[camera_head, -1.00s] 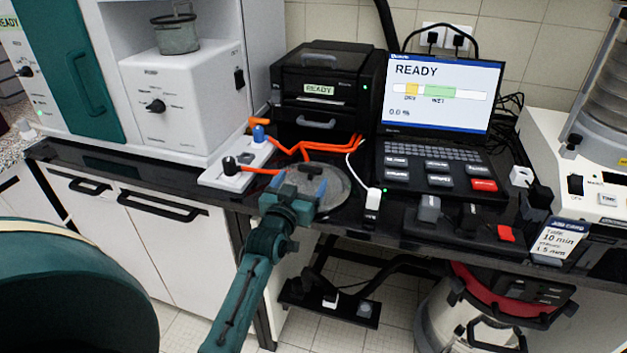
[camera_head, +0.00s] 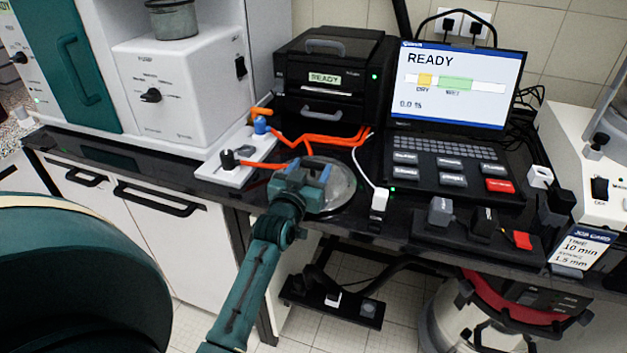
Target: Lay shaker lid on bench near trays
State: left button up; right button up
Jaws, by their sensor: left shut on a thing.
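The shaker lid (camera_head: 340,187) is a round, translucent grey disc at the front edge of the black bench (camera_head: 362,228), left of the laptop-like console. My left gripper (camera_head: 312,174) comes in from below and is shut on the lid. The gripper covers the lid's left part and its grip point. The lid looks level and at bench height, but I cannot tell whether it touches the bench. I cannot make out trays for certain. My right gripper is not in view.
The console (camera_head: 450,170) reads READY. A black holder (camera_head: 475,240) with small blocks stands further right.

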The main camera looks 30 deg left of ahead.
pick_arm(q)
jog(key=shift+r, duration=0.1)
jog(key=c, duration=0.7)
